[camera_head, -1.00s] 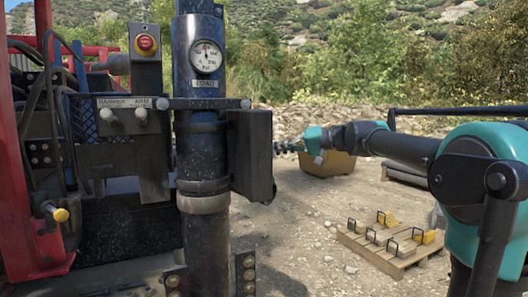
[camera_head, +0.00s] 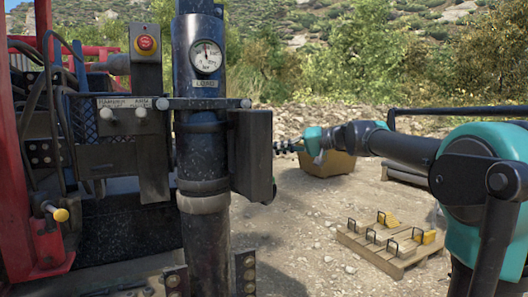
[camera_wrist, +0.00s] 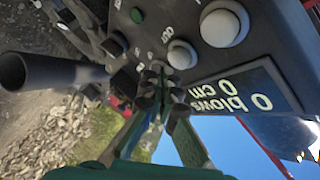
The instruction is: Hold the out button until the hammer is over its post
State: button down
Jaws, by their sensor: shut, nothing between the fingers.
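In the wrist view, a dark control panel (camera_wrist: 130,42) fills the upper part. A pale round button (camera_wrist: 182,54) sits by a small label that looks like OUT. My gripper (camera_wrist: 160,76) is shut and empty, its tips just below that button; I cannot tell whether they touch the panel. In the head view, my gripper (camera_head: 282,147) shows at the right edge of a black box (camera_head: 251,155), which hides its tips. A black column (camera_head: 203,150) with a load gauge (camera_head: 206,57) stands beside the box. I cannot tell which part is the hammer or its post.
Another large pale button (camera_wrist: 224,24) and a green button (camera_wrist: 137,15) share the panel. Its display (camera_wrist: 235,95) reads 0 blows, 0 cm. A red stop button (camera_head: 146,44) and two knobs (camera_head: 124,113) are at left. A pallet (camera_head: 385,248) lies on gravel.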

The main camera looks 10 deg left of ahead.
dwell(0.5)
jog(key=shift+s+a, duration=0.25)
jog(key=shift+a, duration=0.1)
